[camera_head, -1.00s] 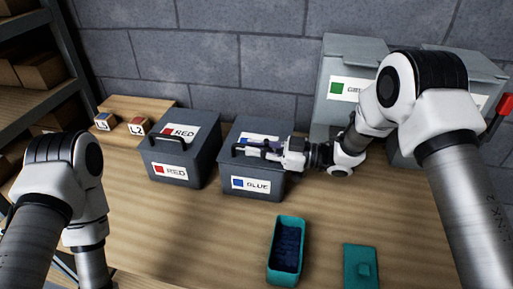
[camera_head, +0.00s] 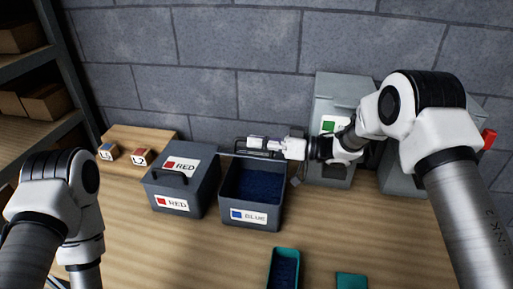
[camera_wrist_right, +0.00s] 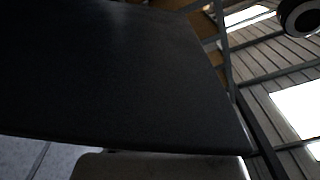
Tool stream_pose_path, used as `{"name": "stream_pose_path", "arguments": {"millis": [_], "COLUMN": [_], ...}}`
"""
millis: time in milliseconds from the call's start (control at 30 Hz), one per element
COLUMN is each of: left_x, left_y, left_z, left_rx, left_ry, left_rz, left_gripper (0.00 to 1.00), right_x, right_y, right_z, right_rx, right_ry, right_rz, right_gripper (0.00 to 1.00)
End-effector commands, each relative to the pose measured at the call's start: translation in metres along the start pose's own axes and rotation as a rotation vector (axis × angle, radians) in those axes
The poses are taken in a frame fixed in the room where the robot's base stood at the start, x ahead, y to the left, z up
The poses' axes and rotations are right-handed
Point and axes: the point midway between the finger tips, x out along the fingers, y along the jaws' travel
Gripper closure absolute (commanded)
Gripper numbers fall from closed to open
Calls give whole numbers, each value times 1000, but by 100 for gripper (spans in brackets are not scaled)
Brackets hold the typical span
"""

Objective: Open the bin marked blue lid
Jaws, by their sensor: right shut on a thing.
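The bin marked BLUE (camera_head: 250,213) is a dark grey box on the table, beside the RED bin. Its top is open, and dark blue contents (camera_head: 258,184) show inside. My right gripper (camera_head: 262,144) is above the bin's back edge, shut on the handle of its lid. The lid is swung up at the back and barely shows in the head view. In the right wrist view a dark flat panel, apparently the lid (camera_wrist_right: 110,80), fills much of the picture. My left gripper is out of view; only its arm shows at the left.
The closed RED bin (camera_head: 178,203) stands at left. Blocks marked L2 (camera_head: 141,157) and L5 (camera_head: 107,152) sit on a wooden board. A teal box (camera_head: 272,268) and teal lid (camera_head: 351,281) lie in front. A tall grey container with a green label (camera_head: 333,88) stands behind my right arm.

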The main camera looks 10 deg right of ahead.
Motion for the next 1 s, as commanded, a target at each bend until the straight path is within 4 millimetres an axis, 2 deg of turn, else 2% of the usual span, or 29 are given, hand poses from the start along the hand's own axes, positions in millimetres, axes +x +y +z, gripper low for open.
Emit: {"name": "stream_pose_path", "arguments": {"millis": [133, 533, 600, 633, 1000], "left_x": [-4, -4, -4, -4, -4], "left_y": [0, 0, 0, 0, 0], "left_z": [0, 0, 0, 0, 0], "left_rx": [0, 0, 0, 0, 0], "left_ry": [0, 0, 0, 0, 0], "left_rz": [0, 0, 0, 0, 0], "left_gripper": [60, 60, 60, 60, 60], "right_x": [0, 0, 0, 0, -6], "right_y": [2, 4, 4, 3, 4], "right_z": [-7, -8, -8, -8, -8], "right_rx": [30, 40, 40, 40, 40], "right_ry": [1, 0, 0, 0, 0], "right_rz": [-1, -1, -1, -1, 0], "right_gripper": [100, 100, 71, 63, 63]}}
